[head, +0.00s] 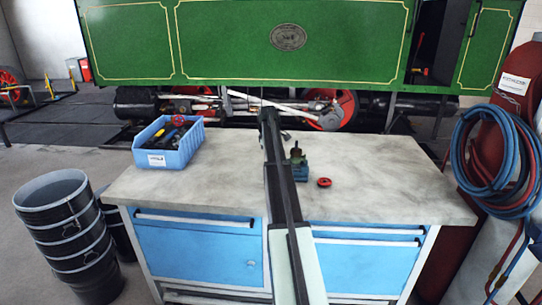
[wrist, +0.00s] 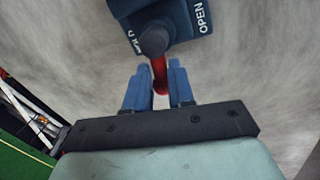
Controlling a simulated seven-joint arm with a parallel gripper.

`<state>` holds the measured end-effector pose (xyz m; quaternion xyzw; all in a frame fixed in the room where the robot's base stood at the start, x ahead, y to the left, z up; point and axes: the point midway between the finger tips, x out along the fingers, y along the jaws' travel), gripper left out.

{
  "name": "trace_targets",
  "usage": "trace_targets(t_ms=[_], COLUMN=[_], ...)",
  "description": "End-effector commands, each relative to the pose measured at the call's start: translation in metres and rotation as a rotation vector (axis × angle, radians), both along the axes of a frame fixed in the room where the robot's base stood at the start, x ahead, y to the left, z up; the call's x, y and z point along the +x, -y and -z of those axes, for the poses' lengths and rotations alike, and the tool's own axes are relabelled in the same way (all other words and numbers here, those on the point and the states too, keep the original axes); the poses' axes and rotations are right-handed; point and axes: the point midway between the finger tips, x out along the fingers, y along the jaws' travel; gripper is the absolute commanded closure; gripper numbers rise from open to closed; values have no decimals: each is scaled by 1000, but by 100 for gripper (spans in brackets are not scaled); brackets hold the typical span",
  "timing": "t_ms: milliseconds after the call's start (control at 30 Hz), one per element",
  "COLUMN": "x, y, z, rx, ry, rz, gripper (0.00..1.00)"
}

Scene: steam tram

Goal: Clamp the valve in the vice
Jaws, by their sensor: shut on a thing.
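In the wrist view my gripper (wrist: 159,80) is shut on a red handle (wrist: 157,67), which sits between its two blue fingers. The handle joins a dark round hub on the blue vice (wrist: 185,28), marked "OPEN"; a second label is partly hidden. In the head view the blue-green vice (head: 299,172) stands on the bench just right of my arm. A dark green piece, probably the valve (head: 296,151), stands upright at it; I cannot tell whether the jaws touch it. My arm hides my fingers in the head view.
The grey workbench (head: 385,175) is mostly clear on the right. A red handwheel (head: 323,182) lies near the vice. A blue crate (head: 172,160) of tools sits at the left. Black buckets (head: 65,235) stand left of the bench; hoses (head: 490,150) hang at right. The green tram (head: 230,40) is behind.

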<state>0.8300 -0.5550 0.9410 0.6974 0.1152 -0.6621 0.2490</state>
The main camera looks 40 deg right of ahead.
Motion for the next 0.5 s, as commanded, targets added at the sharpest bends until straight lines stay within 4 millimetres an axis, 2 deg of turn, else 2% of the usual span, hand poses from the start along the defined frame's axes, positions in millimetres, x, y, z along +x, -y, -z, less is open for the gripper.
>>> trace_targets(t_ms=[500], x=[10], y=[13], z=[0], rx=[1], ry=[4], rz=[444], gripper=[100])
